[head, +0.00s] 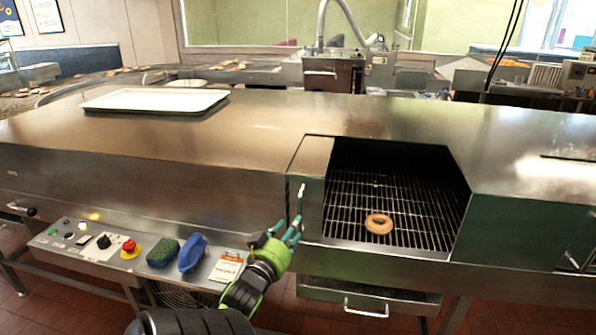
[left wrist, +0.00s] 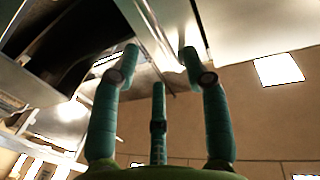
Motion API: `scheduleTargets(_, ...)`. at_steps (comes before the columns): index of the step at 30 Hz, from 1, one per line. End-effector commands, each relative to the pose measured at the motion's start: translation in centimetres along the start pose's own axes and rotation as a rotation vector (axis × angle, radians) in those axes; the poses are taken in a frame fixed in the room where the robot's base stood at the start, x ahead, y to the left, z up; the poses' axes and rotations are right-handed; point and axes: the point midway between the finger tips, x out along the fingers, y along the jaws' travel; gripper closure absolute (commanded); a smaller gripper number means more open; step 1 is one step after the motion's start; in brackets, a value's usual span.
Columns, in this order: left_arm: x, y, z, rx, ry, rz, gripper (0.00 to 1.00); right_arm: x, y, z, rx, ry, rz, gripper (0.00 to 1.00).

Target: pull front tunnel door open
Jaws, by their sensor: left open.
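The steel tunnel (head: 160,165) spans the head view. Its front opening (head: 400,165) is uncovered, showing a dark inside, a wire rack and one ring-shaped doughnut (head: 378,224). A narrow steel door panel (head: 312,207) stands at the left side of this opening, with a pale upright handle (head: 301,190). My left gripper (head: 290,232) is just below and beside this handle, fingers spread. Whether it touches the handle or panel cannot be told. In the left wrist view the three teal fingers of my left gripper (left wrist: 160,65) are apart, with a bright metal edge beyond them. My right gripper is not in view.
A control panel (head: 75,242) with a red button, a green sponge (head: 162,252), a blue brush-like item (head: 193,253) and a card (head: 227,267) lie left of my gripper. A drawer (head: 367,297) is below the opening. A white tray (head: 155,100) rests on top.

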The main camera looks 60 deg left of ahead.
Motion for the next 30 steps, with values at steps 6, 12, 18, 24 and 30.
scheduleTargets(6, -3.6, -0.1, 0.1, 0.000, -0.002, -0.001, 0.54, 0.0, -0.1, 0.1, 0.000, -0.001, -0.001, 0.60)
scheduleTargets(12, -4.7, -0.1, 0.0, 0.000, 0.000, -0.001, 0.54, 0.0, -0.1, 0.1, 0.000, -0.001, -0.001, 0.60)
scheduleTargets(18, -4.6, 0.0, 0.0, 0.000, 0.000, -0.001, 0.54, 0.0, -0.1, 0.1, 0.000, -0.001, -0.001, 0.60)
scheduleTargets(24, -4.6, 0.0, 0.0, 0.000, 0.000, -0.001, 0.54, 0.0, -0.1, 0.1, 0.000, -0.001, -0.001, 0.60)
scheduleTargets(30, -4.6, 0.0, 0.2, -0.001, -0.005, 0.000, 0.54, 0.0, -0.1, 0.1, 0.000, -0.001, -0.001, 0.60)
